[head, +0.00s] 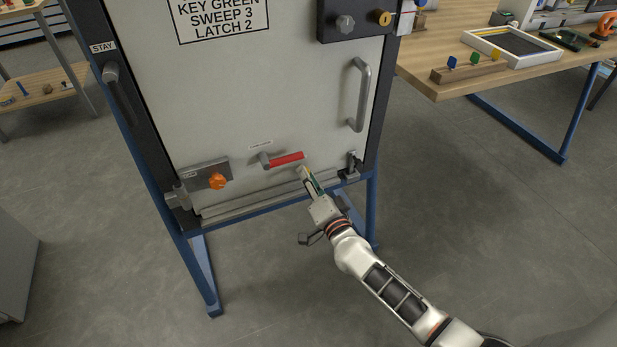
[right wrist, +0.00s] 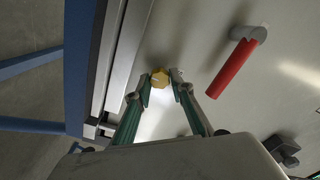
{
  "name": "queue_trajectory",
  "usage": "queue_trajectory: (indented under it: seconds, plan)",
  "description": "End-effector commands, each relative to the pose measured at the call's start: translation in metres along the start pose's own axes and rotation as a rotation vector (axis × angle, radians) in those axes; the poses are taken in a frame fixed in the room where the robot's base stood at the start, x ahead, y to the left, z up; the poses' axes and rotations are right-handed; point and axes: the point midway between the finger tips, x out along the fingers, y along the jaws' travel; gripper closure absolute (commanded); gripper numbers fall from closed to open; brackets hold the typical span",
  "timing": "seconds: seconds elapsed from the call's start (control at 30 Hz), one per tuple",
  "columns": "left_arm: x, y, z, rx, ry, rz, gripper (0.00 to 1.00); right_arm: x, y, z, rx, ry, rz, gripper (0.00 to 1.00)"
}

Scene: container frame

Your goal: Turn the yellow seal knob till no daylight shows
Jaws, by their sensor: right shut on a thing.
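The yellow seal knob (right wrist: 159,78) is on the pale panel (head: 240,110), low down beside the metal sill, in the right wrist view. My right gripper (right wrist: 160,88) has a fingertip on each side of the knob and is shut on it. In the head view the right gripper (head: 308,180) reaches the panel's lower edge, just right of the red lever, and mostly covers the knob. A bright patch shows between the fingers in the right wrist view; I cannot tell whether it is daylight or a reflection. My left gripper is in neither view.
A red-handled lever (head: 285,159) lies close left of the right gripper. An orange knob (head: 217,181) sits further left, a dark latch (head: 353,162) to the right. A grey door handle (head: 360,95) stands out above. A wooden table (head: 440,80) is at right; floor before the frame is clear.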

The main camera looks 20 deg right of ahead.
Motion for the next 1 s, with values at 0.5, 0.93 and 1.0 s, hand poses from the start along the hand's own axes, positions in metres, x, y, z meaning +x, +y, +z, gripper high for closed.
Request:
queue_trajectory:
  seconds: [0.5, 0.93, 1.0]
  plan:
    - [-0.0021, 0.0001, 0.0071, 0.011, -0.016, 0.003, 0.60, -0.0003, 0.0001, 0.0011, 0.123, -0.002, 0.000, 0.99]
    - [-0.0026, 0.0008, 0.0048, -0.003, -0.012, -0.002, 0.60, -0.0005, 0.0002, 0.0007, 0.122, -0.001, 0.000, 0.61]
    - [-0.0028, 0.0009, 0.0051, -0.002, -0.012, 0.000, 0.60, -0.0025, 0.0005, 0.0010, 0.122, -0.001, 0.001, 0.61]
